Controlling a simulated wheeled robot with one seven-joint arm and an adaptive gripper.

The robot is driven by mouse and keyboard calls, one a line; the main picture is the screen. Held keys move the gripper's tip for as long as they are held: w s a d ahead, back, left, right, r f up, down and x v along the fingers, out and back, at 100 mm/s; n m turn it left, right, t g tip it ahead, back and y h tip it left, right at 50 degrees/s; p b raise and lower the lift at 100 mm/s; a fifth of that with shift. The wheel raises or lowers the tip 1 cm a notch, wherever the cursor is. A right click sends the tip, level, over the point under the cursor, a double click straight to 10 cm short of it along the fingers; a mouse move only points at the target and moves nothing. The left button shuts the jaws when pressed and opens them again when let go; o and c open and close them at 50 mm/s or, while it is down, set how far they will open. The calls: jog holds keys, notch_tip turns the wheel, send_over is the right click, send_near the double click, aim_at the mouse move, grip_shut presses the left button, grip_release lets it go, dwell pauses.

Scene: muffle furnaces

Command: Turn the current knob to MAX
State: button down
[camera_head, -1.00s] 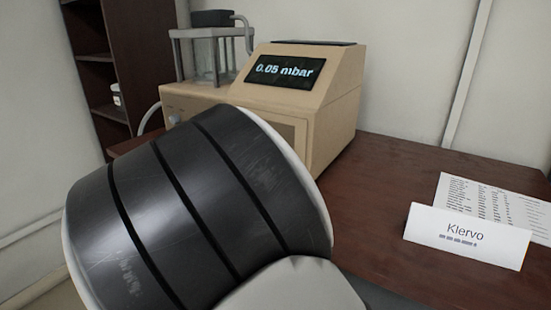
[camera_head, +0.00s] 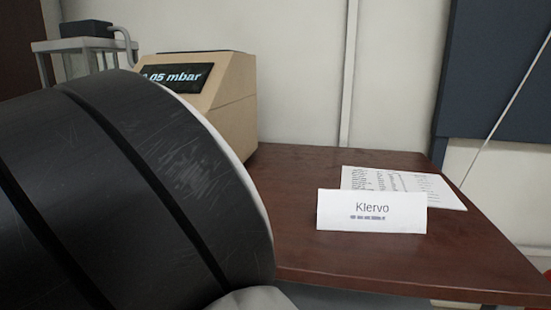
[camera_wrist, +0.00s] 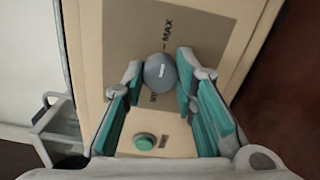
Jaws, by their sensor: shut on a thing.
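The knob and gripper are hidden there.
A green button (camera_wrist: 145,141) sits on the panel below the knob, between the fingers. A glass-sided vessel (camera_head: 85,57) stands at the left.

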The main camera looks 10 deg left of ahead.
dwell(0.3)
jog(key=c, duration=1.3)
grip_release()
jog(key=shift+p, duration=0.3)
